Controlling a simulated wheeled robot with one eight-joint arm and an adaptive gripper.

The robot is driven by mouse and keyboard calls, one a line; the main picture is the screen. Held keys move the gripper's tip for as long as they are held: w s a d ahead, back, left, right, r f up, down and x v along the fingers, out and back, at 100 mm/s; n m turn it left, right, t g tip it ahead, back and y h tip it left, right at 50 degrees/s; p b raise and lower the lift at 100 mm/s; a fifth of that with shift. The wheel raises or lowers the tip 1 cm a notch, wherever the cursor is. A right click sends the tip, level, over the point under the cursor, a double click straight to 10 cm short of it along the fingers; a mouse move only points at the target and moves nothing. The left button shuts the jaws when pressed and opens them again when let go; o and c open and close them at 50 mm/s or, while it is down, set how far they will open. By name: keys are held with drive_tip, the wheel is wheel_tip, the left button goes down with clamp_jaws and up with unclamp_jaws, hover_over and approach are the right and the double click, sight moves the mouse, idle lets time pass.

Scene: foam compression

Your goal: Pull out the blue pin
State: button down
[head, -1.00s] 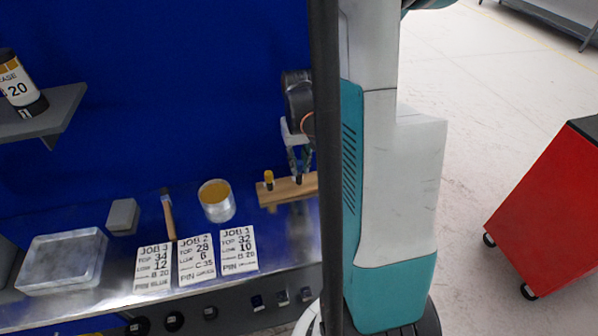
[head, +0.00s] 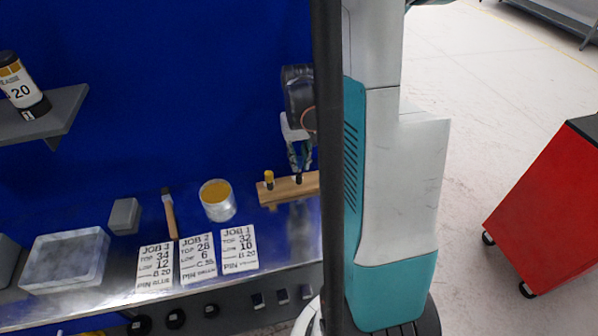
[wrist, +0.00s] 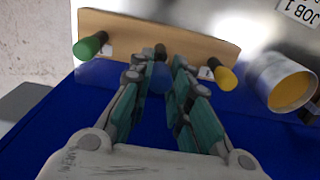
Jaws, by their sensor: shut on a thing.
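The blue pin (wrist: 157,79) shows in the wrist view between my fingertips, with its dark shaft against the middle of the wooden block (wrist: 120,28). My gripper (wrist: 160,75) is shut on the blue pin; the fingers hide part of its head. In the head view my gripper (head: 300,166) points down over the wooden block (head: 280,194), with a dark shaft below the fingertips. I cannot tell how deep the shaft sits in the block. A green pin (wrist: 90,45) and a yellow pin (wrist: 226,79) stand on either side; the yellow pin also shows in the head view (head: 269,178).
An open can with yellow contents (head: 217,205) stands left of the block. Three job cards (head: 198,257), a brush (head: 170,220), a grey block (head: 124,215) and a grey tray (head: 65,260) lie on the metal bench. A blue wall rises behind. A red cabinet (head: 550,210) stands right.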

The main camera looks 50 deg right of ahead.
sight(299, 158)
drive_tip(key=shift+r+p, duration=1.75)
drive_tip(key=shift+r, duration=0.75)
